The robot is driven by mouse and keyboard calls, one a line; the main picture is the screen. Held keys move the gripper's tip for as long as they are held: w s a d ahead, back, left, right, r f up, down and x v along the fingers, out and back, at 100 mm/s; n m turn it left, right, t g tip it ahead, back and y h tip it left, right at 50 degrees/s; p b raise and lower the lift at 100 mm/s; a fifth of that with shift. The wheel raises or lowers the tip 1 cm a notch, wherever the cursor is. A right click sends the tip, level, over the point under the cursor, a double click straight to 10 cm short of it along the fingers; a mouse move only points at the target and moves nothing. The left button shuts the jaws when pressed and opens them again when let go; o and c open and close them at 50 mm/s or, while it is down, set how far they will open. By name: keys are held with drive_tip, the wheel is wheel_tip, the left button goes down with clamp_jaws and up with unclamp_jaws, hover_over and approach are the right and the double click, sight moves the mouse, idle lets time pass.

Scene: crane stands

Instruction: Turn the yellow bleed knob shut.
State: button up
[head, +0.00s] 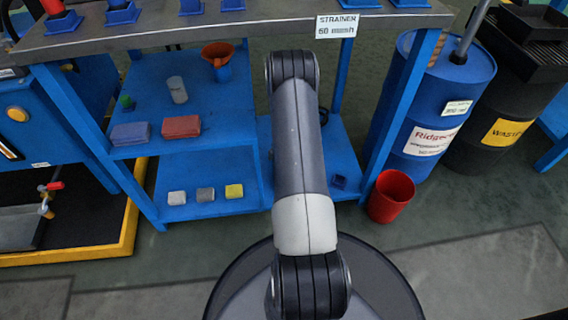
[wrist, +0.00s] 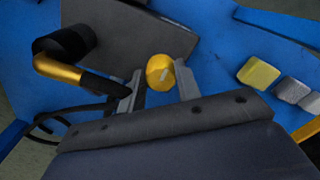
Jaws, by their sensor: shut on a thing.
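The yellow bleed knob (wrist: 158,66) shows in the wrist view as a round yellow cap with a small pale mark on its face. My gripper (wrist: 159,78) has one finger on each side of the knob and is shut on it. The knob's underside and its stem are hidden between the fingers. In the head view my arm reaches forward over the blue shelf unit; my gripper and the knob are hidden there.
In the wrist view a brass elbow (wrist: 58,69) with a black end lies left of the fingers, near black hoses. Yellow (wrist: 258,73) and grey (wrist: 291,89) blocks lie right. In the head view a red bin (head: 391,197) and blue drum (head: 433,105) stand right.

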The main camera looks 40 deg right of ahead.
idle(0.4)
drive_tip(key=o, duration=1)
wheel_tip(320, 180, up, 11)
drive_tip(key=p, duration=0.4)
drive_tip(key=shift+f+p, duration=0.1)
drive_tip(key=shift+p, duration=0.2)
wheel_tip(320, 180, down, 11)
drive_tip(key=b, duration=0.4)
drive_tip(key=shift+b, duration=0.4)
